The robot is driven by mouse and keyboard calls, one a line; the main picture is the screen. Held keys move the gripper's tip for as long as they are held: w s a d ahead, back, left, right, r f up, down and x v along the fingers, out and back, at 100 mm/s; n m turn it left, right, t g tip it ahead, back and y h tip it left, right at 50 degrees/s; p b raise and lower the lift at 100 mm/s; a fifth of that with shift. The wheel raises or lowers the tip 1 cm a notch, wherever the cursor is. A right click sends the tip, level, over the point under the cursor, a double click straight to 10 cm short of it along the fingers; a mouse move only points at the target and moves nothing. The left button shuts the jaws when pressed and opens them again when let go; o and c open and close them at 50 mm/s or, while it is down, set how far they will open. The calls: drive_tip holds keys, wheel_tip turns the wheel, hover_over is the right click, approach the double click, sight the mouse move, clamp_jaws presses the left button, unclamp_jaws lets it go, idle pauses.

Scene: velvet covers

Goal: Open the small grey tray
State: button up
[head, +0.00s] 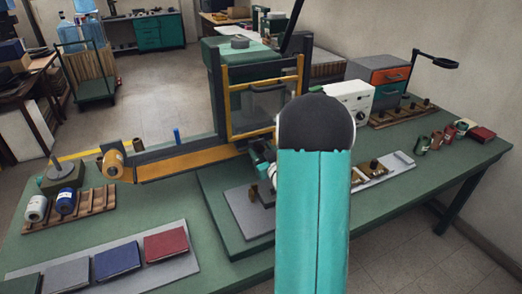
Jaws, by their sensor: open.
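A small light-grey tray (396,166) lies on the right half of the green bench, just right of my teal arm. It holds a few small dark and brass pieces, and a raised grey bar, perhaps a handle, is at its right end. Its left end is hidden behind my arm. I cannot tell from this view whether it is open or shut. My arm's large teal link and dark round joint fill the middle of the head view. My gripper's fingers do not show; the arm hides what is behind it.
A yellow-framed press (262,85) stands behind my arm. A white box with a dial (349,98) and a grey cabinet with orange and teal drawers (385,80) stand at the back right. Velvet-like books (117,262) lie on a grey mat at front left. Cans (437,139) stand at right.

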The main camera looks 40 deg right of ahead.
drive_tip(key=shift+w+d, duration=0.2)
drive_tip(key=shift+w, duration=0.35)
drive_tip(key=shift+c, duration=0.4)
clamp_jaws()
drive_tip(key=shift+s, duration=0.15)
